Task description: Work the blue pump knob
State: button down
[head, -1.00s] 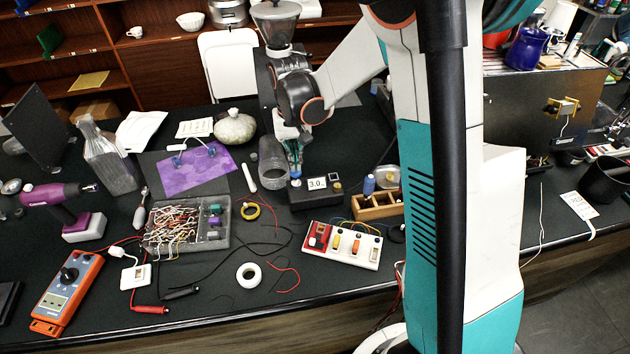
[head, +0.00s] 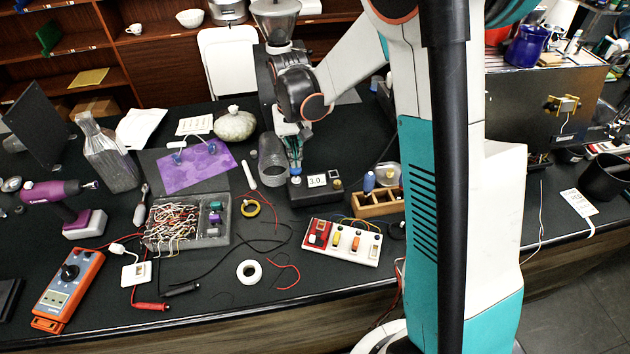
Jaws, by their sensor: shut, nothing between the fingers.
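My gripper (head: 296,164) points down just above the left part of a black box (head: 317,197) with a small display reading 3.0. Its fingers are shut with nothing between them. A small blue part shows at the fingertips, just over a dark round piece on the box. I cannot tell clearly whether this blue part is the pump knob, or whether the fingers touch it. My wrist and the fingers hide part of this spot.
A wooden holder (head: 377,210) with a blue spool (head: 369,182) stands right of the box. A white board (head: 343,242) with coloured parts lies in front. A hopper (head: 275,22) rises behind my arm.

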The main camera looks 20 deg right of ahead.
jog(key=shift+f+b, duration=2.05)
jog(key=shift+f, duration=0.55)
jog(key=shift+r+p, duration=1.65)
jog(key=shift+r, duration=1)
jog(key=shift+f, duration=0.15)
jog(key=shift+f+b, duration=1.6)
jog(key=shift+f, duration=0.25)
jog(key=shift+r+p, duration=1.2)
jog(key=shift+r, duration=0.8)
